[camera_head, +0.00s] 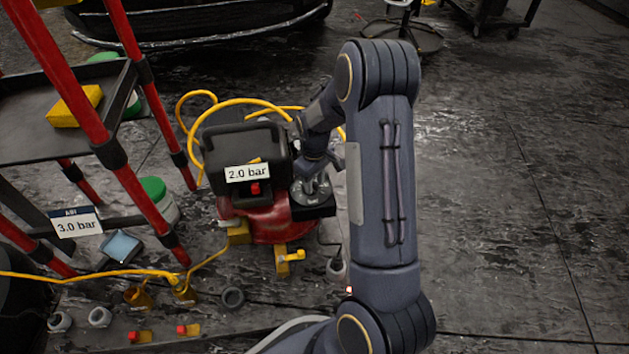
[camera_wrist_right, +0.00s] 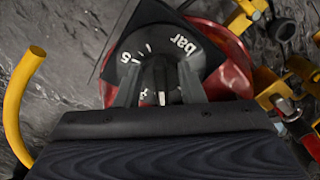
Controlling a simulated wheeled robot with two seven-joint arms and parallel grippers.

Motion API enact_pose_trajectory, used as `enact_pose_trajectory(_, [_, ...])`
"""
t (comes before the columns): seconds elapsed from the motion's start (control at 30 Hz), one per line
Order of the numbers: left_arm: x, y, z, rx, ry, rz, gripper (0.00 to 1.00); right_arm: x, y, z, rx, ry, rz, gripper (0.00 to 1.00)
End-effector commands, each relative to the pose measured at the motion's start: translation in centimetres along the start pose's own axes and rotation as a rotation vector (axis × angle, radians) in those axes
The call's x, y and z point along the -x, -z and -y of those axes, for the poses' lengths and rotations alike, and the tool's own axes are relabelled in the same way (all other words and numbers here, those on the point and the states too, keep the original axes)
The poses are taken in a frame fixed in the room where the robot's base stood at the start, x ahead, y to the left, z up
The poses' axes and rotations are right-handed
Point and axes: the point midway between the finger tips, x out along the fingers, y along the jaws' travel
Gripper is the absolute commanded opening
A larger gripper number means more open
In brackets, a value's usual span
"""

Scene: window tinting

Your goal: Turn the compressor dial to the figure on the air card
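The red and black compressor (camera_head: 283,222) stands on the floor in the middle of the head view. Its readout (camera_head: 247,173) shows 2.0 bar. The air card (camera_head: 76,224) at the left reads 3.0 bar. My right gripper (camera_head: 312,184) is down at the compressor's right side, over the dial. In the right wrist view, the two fingers of my right gripper (camera_wrist_right: 159,72) stand on both sides of the dial's dark knob (camera_wrist_right: 160,76) and appear closed against it. The dial face (camera_wrist_right: 130,57) shows "bar" and tick marks. My left gripper is not in view.
A red-legged cart (camera_head: 118,95) with a yellow block (camera_head: 75,106) stands at the left. A yellow hose (camera_head: 235,103) loops behind the compressor. The floor at right is clear.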

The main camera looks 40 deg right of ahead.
Motion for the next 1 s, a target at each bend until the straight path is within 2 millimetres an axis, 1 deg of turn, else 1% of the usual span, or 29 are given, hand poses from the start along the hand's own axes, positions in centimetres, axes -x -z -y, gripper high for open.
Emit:
enact_pose_trajectory(0.07, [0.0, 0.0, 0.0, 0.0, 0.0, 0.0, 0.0, 0.0, 0.0, 0.0, 0.0, 0.0, 0.0, 0.34])
enact_pose_trajectory(0.3, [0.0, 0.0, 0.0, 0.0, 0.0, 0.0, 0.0, 0.1, 0.0, 0.0, 0.0, 0.0, 0.0, 0.03])
enact_pose_trajectory(0.33, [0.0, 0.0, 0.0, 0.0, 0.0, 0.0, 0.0, 0.1, 0.0, 0.0, 0.0, 0.0, 0.0, 0.0])
enact_pose_trajectory(0.67, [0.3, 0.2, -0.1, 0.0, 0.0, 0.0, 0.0, 0.2, 0.0, 0.1, -0.03, 0.0, 0.0, 0.0])
enact_pose_trajectory(0.87, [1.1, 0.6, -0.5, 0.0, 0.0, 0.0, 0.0, 0.3, 0.0, 0.2, -0.129, -0.001, 0.0, 0.0])
enact_pose_trajectory(1.0, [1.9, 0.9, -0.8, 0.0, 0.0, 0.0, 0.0, 0.4, 0.1, 0.4, -0.234, -0.001, 0.0, 0.0])
